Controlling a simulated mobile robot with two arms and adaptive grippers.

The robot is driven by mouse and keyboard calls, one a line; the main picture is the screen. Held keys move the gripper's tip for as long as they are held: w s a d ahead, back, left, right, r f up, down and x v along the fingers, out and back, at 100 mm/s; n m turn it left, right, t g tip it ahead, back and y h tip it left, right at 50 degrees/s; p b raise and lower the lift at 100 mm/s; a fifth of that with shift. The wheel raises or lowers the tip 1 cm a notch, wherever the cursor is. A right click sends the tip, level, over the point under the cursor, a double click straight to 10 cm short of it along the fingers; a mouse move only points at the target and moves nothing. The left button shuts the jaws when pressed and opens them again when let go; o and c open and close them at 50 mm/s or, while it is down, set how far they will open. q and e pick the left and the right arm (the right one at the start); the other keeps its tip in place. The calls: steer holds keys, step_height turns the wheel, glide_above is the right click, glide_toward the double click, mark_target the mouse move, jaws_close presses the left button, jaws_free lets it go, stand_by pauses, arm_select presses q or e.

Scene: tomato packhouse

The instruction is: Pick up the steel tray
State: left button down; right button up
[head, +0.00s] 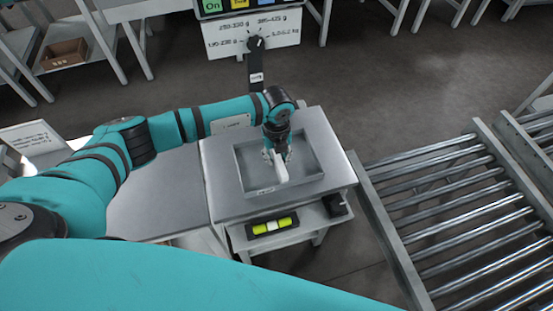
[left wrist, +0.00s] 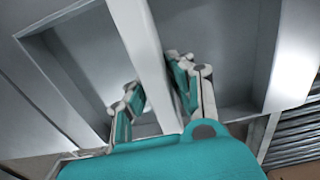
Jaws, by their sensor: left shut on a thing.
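The steel tray (head: 255,167) is a shallow grey rectangular tray lying on the metal-topped stand, with a pale bar across its middle. In the left wrist view the tray (left wrist: 287,62) fills most of the picture, and the pale bar (left wrist: 140,35) runs between the fingers. My left gripper (head: 278,159) points down over the middle of the tray and is shut on this bar, one finger on each side. The tray looks level; I cannot tell whether it is clear of the surface. My right gripper is not in view.
The metal-topped stand (head: 222,208) has a lower shelf with a yellow-green level-like object (head: 272,226). A roller conveyor (head: 450,205) is close on the right. A post with a dial sign (head: 252,42) stands behind. A brown box (head: 64,54) sits on a far-left shelf.

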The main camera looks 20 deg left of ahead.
arm_select(q)
steer(key=shift+r, duration=0.15)
steer(key=shift+r, duration=0.3)
steer(key=r, duration=0.2)
steer(key=shift+s+r+b, duration=0.3)
steer(key=shift+s+r, duration=0.05)
steer(key=shift+s, duration=0.05)
steer(key=s+d+r+b, duration=0.1)
steer(key=s+d, duration=0.1)
steer(key=s, duration=1.3)
steer(key=shift+d+r, duration=0.2)
steer(key=shift+r, duration=0.05)
